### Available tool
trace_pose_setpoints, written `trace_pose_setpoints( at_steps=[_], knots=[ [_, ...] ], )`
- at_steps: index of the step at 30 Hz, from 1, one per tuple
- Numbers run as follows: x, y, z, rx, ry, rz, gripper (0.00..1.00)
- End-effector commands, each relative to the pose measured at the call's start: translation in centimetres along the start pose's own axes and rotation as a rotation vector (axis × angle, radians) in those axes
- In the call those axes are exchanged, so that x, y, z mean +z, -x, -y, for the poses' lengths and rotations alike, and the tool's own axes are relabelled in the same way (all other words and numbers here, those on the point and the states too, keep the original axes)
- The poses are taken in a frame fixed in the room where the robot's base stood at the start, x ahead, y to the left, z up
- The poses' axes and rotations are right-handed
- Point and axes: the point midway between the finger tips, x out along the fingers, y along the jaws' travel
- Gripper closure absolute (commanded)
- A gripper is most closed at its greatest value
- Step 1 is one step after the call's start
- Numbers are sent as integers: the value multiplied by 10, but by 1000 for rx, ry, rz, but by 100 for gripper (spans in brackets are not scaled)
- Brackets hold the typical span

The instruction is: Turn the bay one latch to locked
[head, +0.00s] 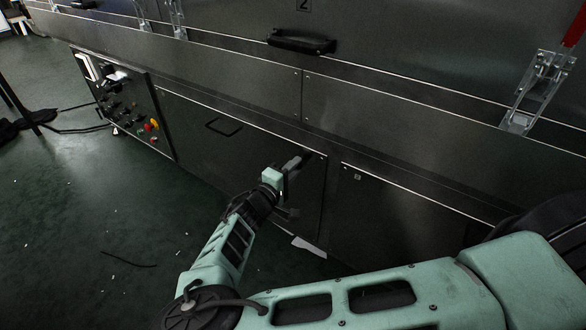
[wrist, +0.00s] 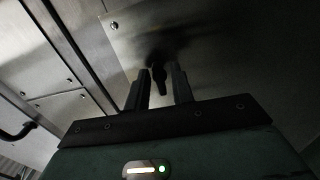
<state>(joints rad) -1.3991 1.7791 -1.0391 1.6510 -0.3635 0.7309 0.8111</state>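My gripper (wrist: 160,85) is at the lower panel door of the dryer, near the door's upper right corner. In the wrist view its two fingers stand apart on either side of a small dark latch (wrist: 158,76). The latch handle points toward my gripper, between the fingers. I cannot tell whether either finger touches it. In the head view my gripper (head: 297,163) reaches the panel door (head: 200,130), and the latch is hidden or too dark to make out there. I cannot read the latch's locked or unlocked position.
A control panel (head: 125,105) with knobs and a red button is at the left. A black handle (head: 300,41) sits on the upper door marked 2. A metal toggle clamp (head: 540,90) is at the right.

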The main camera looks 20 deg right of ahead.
Motion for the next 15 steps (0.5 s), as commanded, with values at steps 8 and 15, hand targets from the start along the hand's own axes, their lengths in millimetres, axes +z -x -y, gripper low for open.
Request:
trace_pose_setpoints(
  at_steps=[8,15],
  knots=[
    [0,0,-1,2,1,-1,70],
    [-2,22,-2,0,1,-4,70]
  ],
)
